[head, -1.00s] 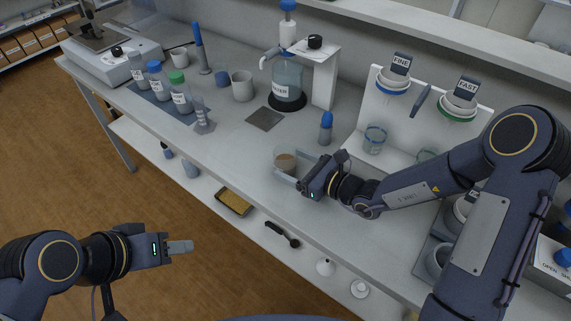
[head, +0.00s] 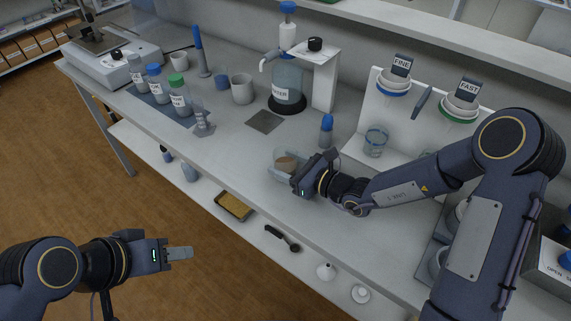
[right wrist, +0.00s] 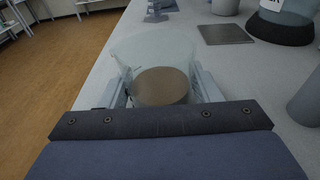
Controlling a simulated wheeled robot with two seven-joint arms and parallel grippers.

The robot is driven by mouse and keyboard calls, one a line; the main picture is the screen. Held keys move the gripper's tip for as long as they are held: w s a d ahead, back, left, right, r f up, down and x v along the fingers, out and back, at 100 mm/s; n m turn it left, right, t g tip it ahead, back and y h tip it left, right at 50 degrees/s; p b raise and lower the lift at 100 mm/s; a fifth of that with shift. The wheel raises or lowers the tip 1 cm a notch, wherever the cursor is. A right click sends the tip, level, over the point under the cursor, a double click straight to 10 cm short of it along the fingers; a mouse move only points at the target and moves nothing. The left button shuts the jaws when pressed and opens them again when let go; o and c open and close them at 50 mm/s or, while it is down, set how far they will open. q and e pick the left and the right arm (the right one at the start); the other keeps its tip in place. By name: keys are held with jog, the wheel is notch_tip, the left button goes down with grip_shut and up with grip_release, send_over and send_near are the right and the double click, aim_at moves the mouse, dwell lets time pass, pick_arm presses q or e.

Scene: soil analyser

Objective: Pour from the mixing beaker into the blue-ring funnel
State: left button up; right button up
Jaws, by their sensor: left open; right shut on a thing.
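The mixing beaker (head: 287,161) is clear, with brown liquid in its lower part. It stands upright at the front of the bench, and it also shows in the right wrist view (right wrist: 160,75). My right gripper (head: 288,172) is shut on the beaker, one finger on each side. The blue-ring funnel (head: 393,84), under the FINE label, sits in the rack at the back right. A glass beaker with a blue ring (head: 375,142) stands below it. My left gripper (head: 180,254) is open and empty, over the floor in front of the bench.
The green-ring funnel (head: 461,107), under the FAST label, is right of the blue-ring one. The water dispenser (head: 287,85) is farther back. The bench between the beaker and the metal plate (head: 264,121) is clear.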

aim_at(296, 160)
jog(key=shift+r+p, duration=0.95)
jog(key=shift+r, duration=0.6)
jog(key=shift+d, duration=0.1)
